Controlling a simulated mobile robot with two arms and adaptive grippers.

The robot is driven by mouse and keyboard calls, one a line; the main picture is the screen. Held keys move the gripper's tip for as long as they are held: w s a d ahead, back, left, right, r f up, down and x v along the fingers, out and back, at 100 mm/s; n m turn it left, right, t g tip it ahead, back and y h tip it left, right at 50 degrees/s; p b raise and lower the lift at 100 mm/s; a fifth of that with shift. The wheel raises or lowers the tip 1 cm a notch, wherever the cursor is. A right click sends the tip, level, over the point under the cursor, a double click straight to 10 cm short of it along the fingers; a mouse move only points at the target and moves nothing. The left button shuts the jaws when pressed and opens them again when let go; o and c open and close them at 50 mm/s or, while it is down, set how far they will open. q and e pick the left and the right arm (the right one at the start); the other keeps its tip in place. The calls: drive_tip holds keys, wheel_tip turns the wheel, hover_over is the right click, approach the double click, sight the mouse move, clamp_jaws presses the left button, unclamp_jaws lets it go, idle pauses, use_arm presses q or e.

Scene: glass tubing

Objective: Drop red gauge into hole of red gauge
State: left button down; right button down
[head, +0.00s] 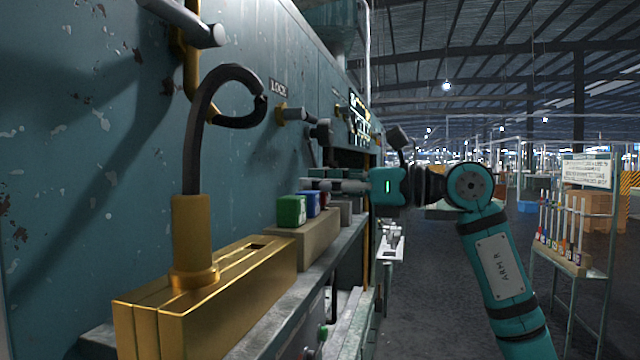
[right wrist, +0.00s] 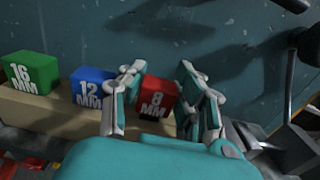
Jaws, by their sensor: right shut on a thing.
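The red gauge (right wrist: 157,95), a small block marked 8 MM, sits between the fingers of my right gripper (right wrist: 160,82) in the right wrist view. My right gripper (head: 325,186) is shut on it. In the head view only a sliver of the red gauge (head: 323,201) shows, beyond the blue one. A tan holder block (head: 302,247) lies below the gauges; it also shows in the right wrist view (right wrist: 42,112). A dark patch shows just under the red gauge; I cannot tell whether it is the hole or the gauge's pin. My left gripper is out of view.
A green gauge (head: 291,211) marked 16 MM and a blue gauge (head: 312,204) marked 12 MM stand on the holder beside the red one. A brass block (head: 215,290) with a black hooked tube (head: 193,150) is nearer. The teal machine wall (head: 90,160) rises behind.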

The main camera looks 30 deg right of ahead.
drive_tip(key=shift+f, duration=0.4)
drive_tip(key=c, duration=0.9)
unclamp_jaws()
drive_tip(key=v, duration=1.2)
